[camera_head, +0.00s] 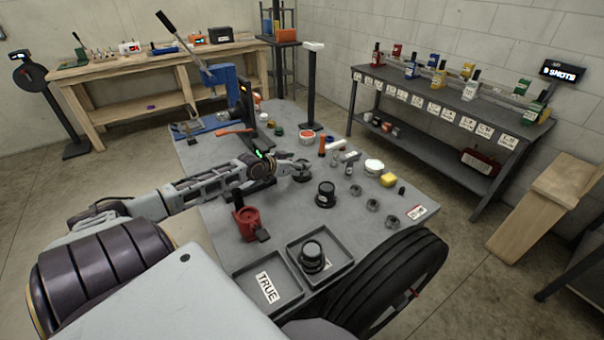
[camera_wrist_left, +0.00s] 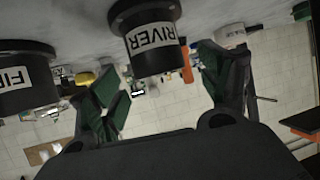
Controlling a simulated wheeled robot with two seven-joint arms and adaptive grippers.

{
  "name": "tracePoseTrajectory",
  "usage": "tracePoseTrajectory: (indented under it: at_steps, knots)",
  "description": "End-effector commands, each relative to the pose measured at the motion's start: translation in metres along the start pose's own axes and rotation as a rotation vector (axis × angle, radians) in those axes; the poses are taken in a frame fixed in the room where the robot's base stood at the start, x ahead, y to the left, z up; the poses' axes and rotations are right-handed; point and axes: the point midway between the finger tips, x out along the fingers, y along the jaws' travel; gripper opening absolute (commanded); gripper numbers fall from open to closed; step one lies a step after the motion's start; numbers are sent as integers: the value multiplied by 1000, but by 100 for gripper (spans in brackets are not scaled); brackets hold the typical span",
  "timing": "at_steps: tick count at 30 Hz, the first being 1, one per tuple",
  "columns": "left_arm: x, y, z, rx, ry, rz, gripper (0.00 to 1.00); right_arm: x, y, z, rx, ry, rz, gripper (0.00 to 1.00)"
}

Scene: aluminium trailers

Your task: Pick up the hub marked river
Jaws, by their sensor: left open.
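The hub marked RIVER (camera_wrist_left: 150,45) is black with a white label and shows in the left wrist view, which looks upside down. In the head view it is the dark hub (camera_head: 302,172) on the grey table, just off my left fingertips. My left gripper (camera_head: 285,169) is open and low over the table. In the wrist view its two fingers (camera_wrist_left: 160,85) stand either side of the RIVER hub, with no clear contact. Another black hub (camera_head: 325,194), its label partly cut to "FI" in the wrist view (camera_wrist_left: 25,75), stands beside it. My right gripper is out of view.
A third black hub (camera_head: 312,256) stands in a grey tray (camera_head: 346,274). A tray (camera_head: 240,290) with a TRUE card is beside it. A red clamp-like thing (camera_head: 249,222) stands near my left forearm.

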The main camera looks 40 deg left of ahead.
Motion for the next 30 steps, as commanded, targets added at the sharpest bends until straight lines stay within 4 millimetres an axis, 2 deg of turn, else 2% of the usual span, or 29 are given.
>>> tracePoseTrajectory:
  at_steps: [14, 22, 30]
  knots:
    - [21, 0, 0, -2, 1, -1, 78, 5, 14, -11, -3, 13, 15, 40]
    - [28, 0, 1, 0, -1, 0, 78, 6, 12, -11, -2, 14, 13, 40]
    - [29, 0, 1, 0, -1, 0, 78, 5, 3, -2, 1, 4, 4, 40]
